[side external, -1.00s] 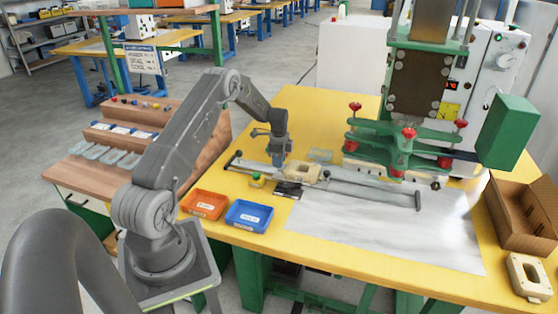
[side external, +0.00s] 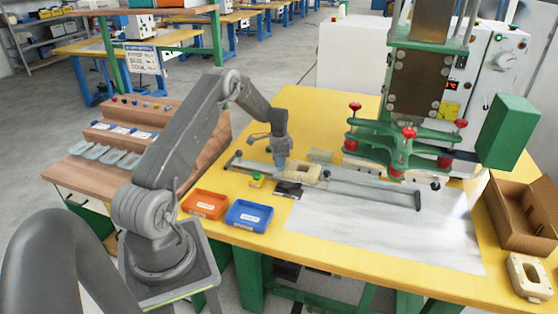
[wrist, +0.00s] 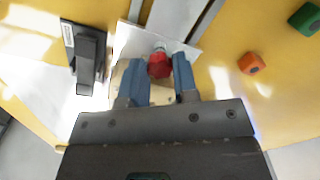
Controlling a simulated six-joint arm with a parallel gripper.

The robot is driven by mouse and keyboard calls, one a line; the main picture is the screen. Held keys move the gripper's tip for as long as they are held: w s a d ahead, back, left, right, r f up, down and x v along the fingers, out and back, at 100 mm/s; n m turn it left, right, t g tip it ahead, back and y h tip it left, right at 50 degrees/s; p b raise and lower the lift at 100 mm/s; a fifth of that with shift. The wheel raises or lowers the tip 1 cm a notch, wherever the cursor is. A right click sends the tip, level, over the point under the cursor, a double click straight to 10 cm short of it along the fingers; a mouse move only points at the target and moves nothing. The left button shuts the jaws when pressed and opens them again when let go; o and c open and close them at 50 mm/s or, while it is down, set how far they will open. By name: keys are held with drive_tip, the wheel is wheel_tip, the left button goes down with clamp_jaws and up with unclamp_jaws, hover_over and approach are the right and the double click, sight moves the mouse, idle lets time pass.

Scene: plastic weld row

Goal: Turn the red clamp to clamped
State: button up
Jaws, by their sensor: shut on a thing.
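The red clamp (wrist: 160,65) shows in the wrist view as a small red knob with a pale metal tip. It sits between the two blue fingers of my gripper (wrist: 161,75), which are shut on it. In the side view my gripper (side external: 280,163) points down at the left end of the tan block on the rail. The clamp cannot be made out there, and its handle angle is unclear. A tan plate shows partly behind the fingers in the wrist view.
A black device (wrist: 88,55) lies close to the left of my fingers. An orange knob (wrist: 252,63) and a green knob (wrist: 305,20) are to the right. An orange bin (side external: 204,204) and a blue bin (side external: 247,215) stand in front. The green press (side external: 400,150) stands behind right.

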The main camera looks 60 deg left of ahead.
idle(0.3)
drive_tip(key=o, duration=0.9)
drive_tip(key=m, duration=0.5)
wheel_tip(320, 180, up, 14)
drive_tip(key=shift+n+t+y, duration=0.3)
drive_tip(key=shift+t+y, duration=0.2)
drive_tip(key=shift+t, duration=0.4)
drive_tip(key=shift+s+d+r, duration=0.15)
drive_tip(key=shift+d+r, duration=2.1)
drive_tip(key=shift+d, duration=0.55)
drive_tip(key=shift+s+d+r, duration=0.2)
drive_tip(key=shift+d+r, duration=2.1)
drive_tip(key=shift+d, duration=0.55)
drive_tip(key=shift+s+d+r, duration=0.15)
drive_tip(key=shift+d+r, duration=2.1)
drive_tip(key=shift+d, duration=0.55)
